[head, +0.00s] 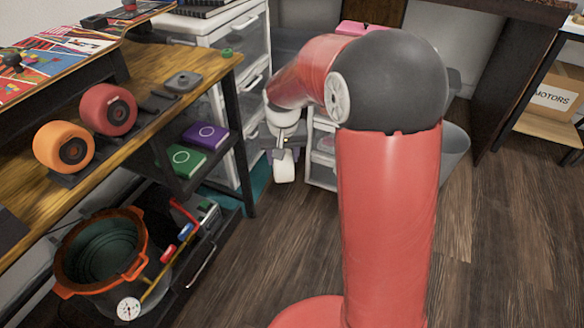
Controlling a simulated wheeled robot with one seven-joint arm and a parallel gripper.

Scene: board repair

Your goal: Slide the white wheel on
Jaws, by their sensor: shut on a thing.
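My gripper (284,153) hangs pointing down near the middle of the view, in the gap right of the workbench. It is shut on the white wheel (284,172), which shows below the fingers as a small pale upright shape. The wheel is clear of the workbench and apart from the other wheels. An orange wheel (63,147) and a red wheel (108,109) stand on dark mounts along the workbench's front edge at left. A colourful board (50,62) lies farther back. I cannot tell which axle is bare.
The wooden workbench (150,62) fills the left. On it are a grey part (183,82) and a green ring (227,53). Below are purple (205,134) and green boxes (184,160) and an orange-rimmed bucket (70,277). White drawers (235,45) stand behind.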

